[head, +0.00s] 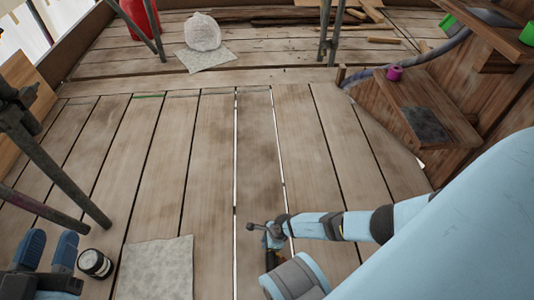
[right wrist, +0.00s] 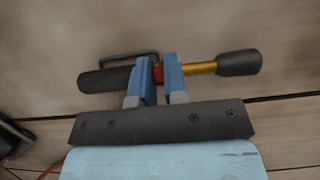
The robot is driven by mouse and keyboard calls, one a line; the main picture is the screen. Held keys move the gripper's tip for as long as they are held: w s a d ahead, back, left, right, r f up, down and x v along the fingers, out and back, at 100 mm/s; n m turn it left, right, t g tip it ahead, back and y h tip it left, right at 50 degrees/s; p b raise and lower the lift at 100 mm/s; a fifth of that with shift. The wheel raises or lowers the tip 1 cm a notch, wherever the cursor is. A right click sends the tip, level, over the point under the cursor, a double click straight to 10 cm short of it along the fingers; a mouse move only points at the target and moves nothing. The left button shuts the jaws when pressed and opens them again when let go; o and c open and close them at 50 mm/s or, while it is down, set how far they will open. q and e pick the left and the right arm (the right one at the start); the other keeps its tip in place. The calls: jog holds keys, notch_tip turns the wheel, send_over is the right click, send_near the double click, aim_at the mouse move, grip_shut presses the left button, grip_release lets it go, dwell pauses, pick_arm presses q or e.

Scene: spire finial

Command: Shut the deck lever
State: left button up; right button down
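The deck lever shows in the right wrist view as a yellow rod (right wrist: 203,67) with a black grip (right wrist: 239,62) at its right end. A red part (right wrist: 158,73) and a dark base piece (right wrist: 100,80) with a thin loop handle (right wrist: 130,56) lie to its left. My right gripper (right wrist: 159,78) has its two blue fingers on either side of the red part. I cannot tell whether they press on it. In the head view the lever is mostly hidden by my right arm. My left gripper (head: 50,248) is open and empty at lower left.
A small dark jar (head: 95,264) stands beside my left gripper. A pale mat (head: 156,268) lies on the planks. Metal poles (head: 60,175) stand at left. A white sack (head: 202,32) and red cylinder (head: 140,15) are at the back; wooden steps (head: 425,110) rise at right. The middle planks are clear.

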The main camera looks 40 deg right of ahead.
jog(key=shift+w+a+r+g+h+p, duration=0.1)
jog(key=shift+a+r+g+h+p, duration=0.2)
jog(key=shift+p, duration=0.6)
jog(key=shift+w+a+f+h+p, duration=0.1)
jog(key=shift+a+f+h+p, duration=0.1)
jog(key=shift+h+p, duration=0.15)
jog(key=shift+w+a+f+g+h, duration=0.1)
jog(key=shift+a+f+g+h, duration=0.15)
jog(key=shift+f+g+h, duration=0.3)
jog(key=shift+w+h, duration=0.1)
jog(key=shift+h, duration=0.3)
jog(key=shift+g, duration=0.25)
pick_arm(q)
jog(key=shift+s+d+f+n+g+y, duration=0.15)
jog(key=shift+s+d+n+g+y, duration=0.25)
jog(key=shift+n, duration=0.5)
pick_arm(e)
jog(key=c, duration=1.2)
grip_release()
jog(key=shift+o, duration=0.2)
jog(key=shift+r, duration=0.1)
